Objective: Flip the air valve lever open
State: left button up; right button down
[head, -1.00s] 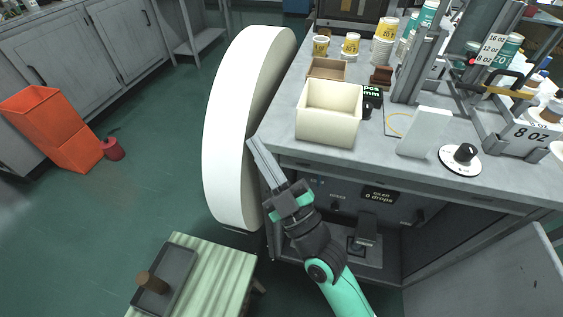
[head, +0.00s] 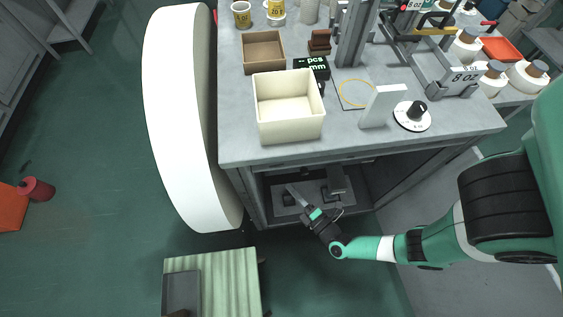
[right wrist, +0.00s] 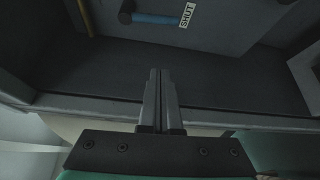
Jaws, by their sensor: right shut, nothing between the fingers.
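The air valve lever is a blue handle (right wrist: 155,18) on a dark round hub (right wrist: 125,17) at the top of the right wrist view. It lies roughly sideways, and a white label reading "SHUT" (right wrist: 187,15) is just right of its end. My right gripper (right wrist: 160,72) is shut and empty, with its fingers pointing toward the cabinet interior and apart from the lever. In the head view my right gripper (head: 290,188) is at the open cabinet under the bench. I cannot make out the lever there. My left gripper is out of view.
The bench top (head: 350,140) overhangs the cabinet. A large white rounded body (head: 180,120) stands to the left. A green ribbed table (head: 230,285) with a dark tray (head: 181,290) is below left. The cabinet's front edge (right wrist: 75,104) runs across below my fingertips.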

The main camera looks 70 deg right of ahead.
jog(key=w+d+b, duration=0.6)
jog(key=d+b, duration=0.1)
jog(key=b, duration=0.2)
jog(key=shift+d, duration=0.4)
jog(key=shift+s, duration=0.1)
